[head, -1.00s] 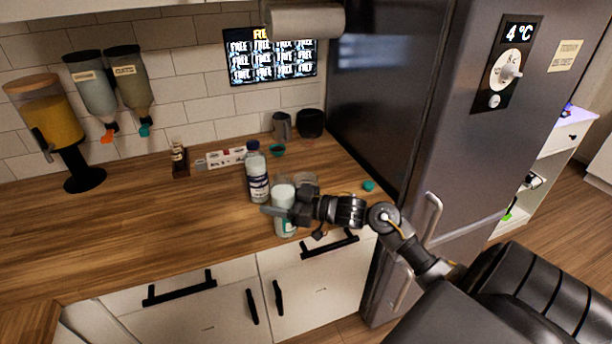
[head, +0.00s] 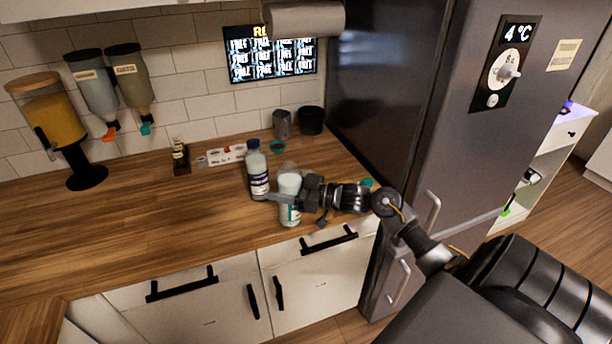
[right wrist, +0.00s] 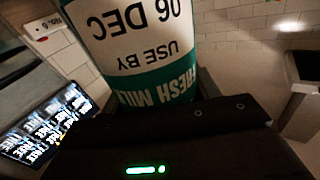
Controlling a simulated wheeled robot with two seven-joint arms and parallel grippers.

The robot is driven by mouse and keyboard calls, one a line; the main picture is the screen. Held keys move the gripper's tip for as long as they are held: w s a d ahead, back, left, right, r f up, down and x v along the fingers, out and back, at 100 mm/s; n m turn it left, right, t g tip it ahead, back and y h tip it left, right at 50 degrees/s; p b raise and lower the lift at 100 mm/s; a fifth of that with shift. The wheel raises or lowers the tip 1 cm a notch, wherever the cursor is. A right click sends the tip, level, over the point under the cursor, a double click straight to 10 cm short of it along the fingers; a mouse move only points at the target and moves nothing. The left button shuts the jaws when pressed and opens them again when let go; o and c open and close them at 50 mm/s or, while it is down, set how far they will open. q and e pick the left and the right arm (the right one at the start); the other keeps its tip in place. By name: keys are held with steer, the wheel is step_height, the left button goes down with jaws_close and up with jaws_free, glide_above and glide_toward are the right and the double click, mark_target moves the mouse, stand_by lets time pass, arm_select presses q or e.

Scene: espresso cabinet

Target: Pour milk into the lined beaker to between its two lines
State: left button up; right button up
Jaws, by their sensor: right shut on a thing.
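My right gripper (head: 285,197) is shut on a white milk bottle (head: 289,213) near the front edge of the wooden counter. In the right wrist view the bottle's label (right wrist: 150,45) reads "FRESH MILK" and "USE BY 06 DEC", upside down in the picture. The bottle looks about upright in the head view; whether its base touches the counter I cannot tell. I cannot make out the lined beaker for sure; the bottle and gripper cover the counter behind them. My left gripper is not in view.
A dark-capped bottle (head: 257,172) stands just left of the milk. A grey jug (head: 282,125) and black container (head: 311,121) stand at the back. A small teal item (head: 277,147) lies before them.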

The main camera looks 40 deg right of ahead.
mark_target(284, 177)
steer(key=shift+w+d+r+m+p, duration=0.1)
steer(key=shift+r+m+p, duration=0.35)
steer(key=shift+r, duration=0.25)
steer(key=shift+w+d+m+t, duration=0.1)
steer(key=shift+d+m+t, duration=0.2)
steer(key=shift+m, duration=0.75)
steer(key=shift+w+d+r+m+p, duration=0.1)
steer(key=shift+d+r+m+p, duration=0.1)
steer(key=shift+r+m+p, duration=0.65)
steer(key=shift+f+m+t+b, duration=0.35)
steer(key=shift+m+b, duration=0.1)
steer(key=shift+b, duration=0.1)
steer(key=shift+w+d+f+m, duration=0.2)
steer(key=shift+d+m, duration=0.15)
steer(key=shift+m, duration=0.35)
steer(key=shift+r, duration=0.15)
steer(key=shift+s+r, duration=0.1)
steer(key=shift+m, duration=0.4)
steer(key=shift+a+r, duration=0.1)
steer(key=shift+r, duration=0.05)
